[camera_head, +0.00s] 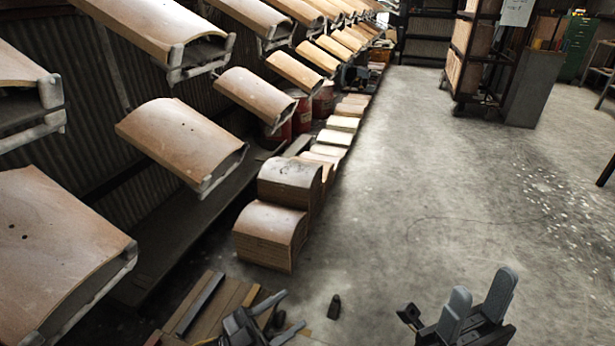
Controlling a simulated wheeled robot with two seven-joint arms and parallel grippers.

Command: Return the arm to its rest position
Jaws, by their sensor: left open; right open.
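My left gripper (282,317) is low in the head view, left of centre, in front of wooden boards on the floor. Its two dark fingers are apart with nothing between them. My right gripper (483,284) is at the bottom right over the bare floor. Its two grey fingers point up in the picture and stand apart, empty. Most of both arms is outside the view, so their full posture is hidden. Neither gripper visibly touches anything.
Curved brown panels (180,140) hang in rows on the left. Stacked curved blocks (270,232) stand below them. Wooden boards (205,312) lie at the bottom left. A small dark object (334,307) is on the floor. The concrete floor (440,170) is clear; a rack (470,50) stands behind.

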